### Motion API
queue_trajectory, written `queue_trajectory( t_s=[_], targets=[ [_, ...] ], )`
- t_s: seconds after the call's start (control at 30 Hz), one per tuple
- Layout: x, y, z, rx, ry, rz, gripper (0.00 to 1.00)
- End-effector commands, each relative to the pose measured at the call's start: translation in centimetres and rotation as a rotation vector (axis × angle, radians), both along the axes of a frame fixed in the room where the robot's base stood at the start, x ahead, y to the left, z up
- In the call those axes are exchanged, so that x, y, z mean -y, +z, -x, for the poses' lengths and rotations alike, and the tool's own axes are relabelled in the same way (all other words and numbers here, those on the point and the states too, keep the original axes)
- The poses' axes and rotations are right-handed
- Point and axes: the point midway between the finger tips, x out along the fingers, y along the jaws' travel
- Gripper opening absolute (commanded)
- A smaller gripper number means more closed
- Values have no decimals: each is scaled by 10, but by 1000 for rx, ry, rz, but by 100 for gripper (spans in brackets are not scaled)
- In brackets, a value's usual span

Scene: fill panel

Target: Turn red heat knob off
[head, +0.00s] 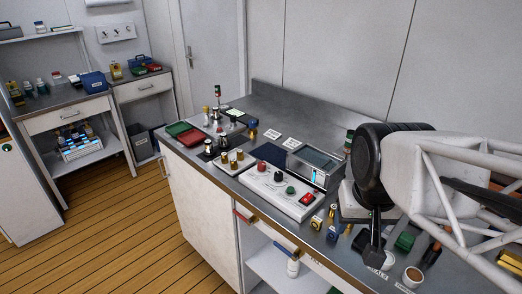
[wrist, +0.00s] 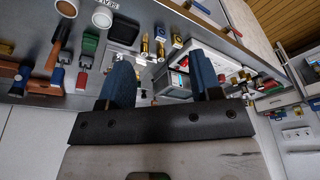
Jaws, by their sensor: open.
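The red knob (head: 262,168) stands at the left end of a white control panel (head: 250,179) on the steel counter. A black knob (head: 278,177), a green knob (head: 290,190) and a red square switch (head: 307,199) follow to its right. The red knob's exact angle is too small to read. My gripper (head: 374,256) is to the right of the panel, over the counter's front part, well apart from the red knob. In the wrist view, my gripper (wrist: 165,82) shows two blue fingers spread apart with nothing held between them. The panel (wrist: 215,58) appears there beyond the fingers, partly hidden.
A grey box with a glass top (head: 317,165) stands behind the panel. Brass and blue fittings (head: 318,220) lie between panel and gripper. Red and green trays (head: 187,133) lie at the far left of the counter.

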Motion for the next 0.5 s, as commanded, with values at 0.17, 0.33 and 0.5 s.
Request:
queue_trajectory(
  t_s=[0.17,0.33,0.5],
  targets=[
    [-6,7,-35,-19,-77,-21,58],
    [-15,13,-74,-38,-173,-43,58],
    [-25,15,-113,-58,-267,-63,58]
  ],
)
